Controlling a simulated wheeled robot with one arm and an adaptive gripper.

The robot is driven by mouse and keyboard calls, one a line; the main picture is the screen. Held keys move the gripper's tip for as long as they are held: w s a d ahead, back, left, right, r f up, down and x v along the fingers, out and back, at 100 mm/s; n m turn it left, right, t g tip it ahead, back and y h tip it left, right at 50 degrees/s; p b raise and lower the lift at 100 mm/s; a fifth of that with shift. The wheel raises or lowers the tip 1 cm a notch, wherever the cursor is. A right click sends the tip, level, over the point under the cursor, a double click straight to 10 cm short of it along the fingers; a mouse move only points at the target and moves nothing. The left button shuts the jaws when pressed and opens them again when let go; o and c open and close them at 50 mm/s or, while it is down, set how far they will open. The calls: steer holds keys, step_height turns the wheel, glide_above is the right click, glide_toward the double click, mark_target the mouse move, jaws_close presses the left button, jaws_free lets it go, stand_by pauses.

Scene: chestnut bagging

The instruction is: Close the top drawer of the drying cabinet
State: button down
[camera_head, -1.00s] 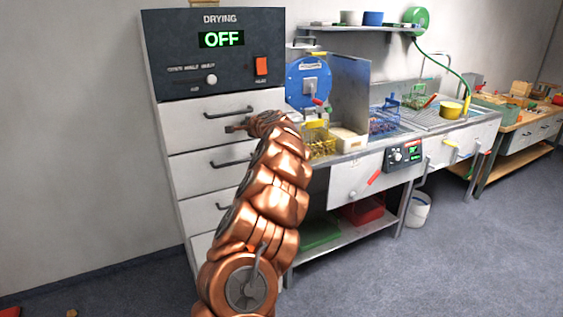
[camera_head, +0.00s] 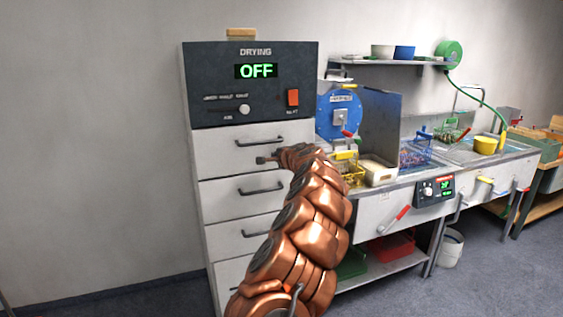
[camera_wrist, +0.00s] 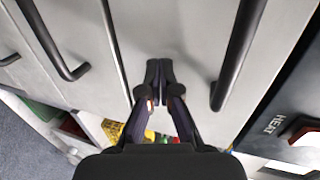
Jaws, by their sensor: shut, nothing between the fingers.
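The drying cabinet (camera_head: 204,208) is a tall light-grey unit with a dark control panel on top that reads OFF. Its top drawer (camera_head: 215,153) is the uppermost grey front, with a dark bar handle (camera_head: 252,143). In the head view it looks about level with the drawers below; a small gap cannot be told. My gripper (camera_head: 262,160) is just below that handle. In the wrist view my gripper (camera_wrist: 160,65) is shut and empty, its fingertips together in front of the drawer face, beside the top handle (camera_wrist: 238,50). I cannot tell if they touch it.
Lower drawers with bar handles (camera_head: 262,189) (camera_wrist: 50,42) lie below. The floor left of the cabinet looks clear.

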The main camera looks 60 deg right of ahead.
steer(key=b+v, duration=0.1)
steer(key=v, duration=1.1)
steer(key=shift+s+f, duration=0.2)
